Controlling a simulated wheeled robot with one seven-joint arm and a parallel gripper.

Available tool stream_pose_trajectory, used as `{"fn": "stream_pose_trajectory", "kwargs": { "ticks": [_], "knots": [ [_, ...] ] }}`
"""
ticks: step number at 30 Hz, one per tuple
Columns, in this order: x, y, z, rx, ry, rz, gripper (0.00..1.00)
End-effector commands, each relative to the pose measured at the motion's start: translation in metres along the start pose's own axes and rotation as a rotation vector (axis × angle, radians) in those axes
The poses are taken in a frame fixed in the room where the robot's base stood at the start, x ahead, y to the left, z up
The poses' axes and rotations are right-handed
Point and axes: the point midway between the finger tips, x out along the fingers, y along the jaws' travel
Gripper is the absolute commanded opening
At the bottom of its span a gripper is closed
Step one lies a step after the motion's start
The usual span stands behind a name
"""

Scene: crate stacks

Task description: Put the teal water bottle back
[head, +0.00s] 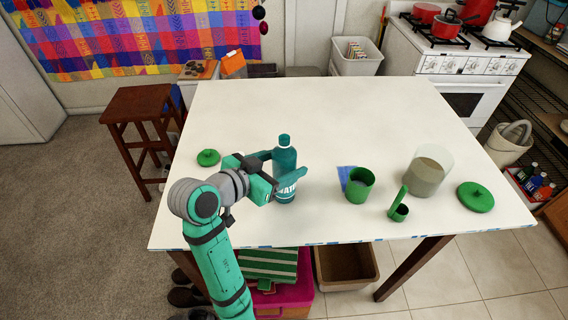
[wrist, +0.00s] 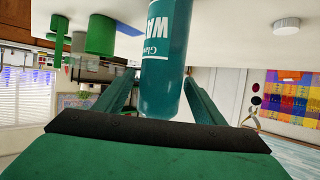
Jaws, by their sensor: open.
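The teal water bottle (head: 284,157) stands upright on the white table (head: 330,110), left of its middle. My gripper (head: 287,172) is level with the bottle's body, its fingers open on either side of it. In the wrist view, which is upside down, the bottle (wrist: 164,85) with its white lettering stands between the two spread fingers (wrist: 160,95). I cannot tell whether either finger touches it.
A green lid (head: 208,157) lies left of my gripper. To the right stand a green cup (head: 359,186), a small green holder (head: 398,211), a clear canister (head: 428,172) and another green lid (head: 475,197). The table's back half is clear. A brown stool (head: 140,105) stands at left.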

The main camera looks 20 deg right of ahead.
Motion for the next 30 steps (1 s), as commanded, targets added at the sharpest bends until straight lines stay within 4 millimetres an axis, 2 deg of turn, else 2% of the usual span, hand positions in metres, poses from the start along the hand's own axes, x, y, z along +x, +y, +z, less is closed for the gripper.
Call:
{"fn": "stream_pose_trajectory", "kwargs": {
  "ticks": [12, 18, 22, 30],
  "knots": [
    [-0.078, -0.002, 0.0, 0.0, 0.001, -0.006, 0.63],
    [-0.106, -0.001, 0.0, 0.001, 0.001, -0.005, 0.63],
    [-0.115, -0.001, 0.001, 0.0, 0.0, -0.002, 0.63],
    [-0.117, 0.0, 0.001, -0.001, 0.0, -0.001, 0.63]
  ]
}}
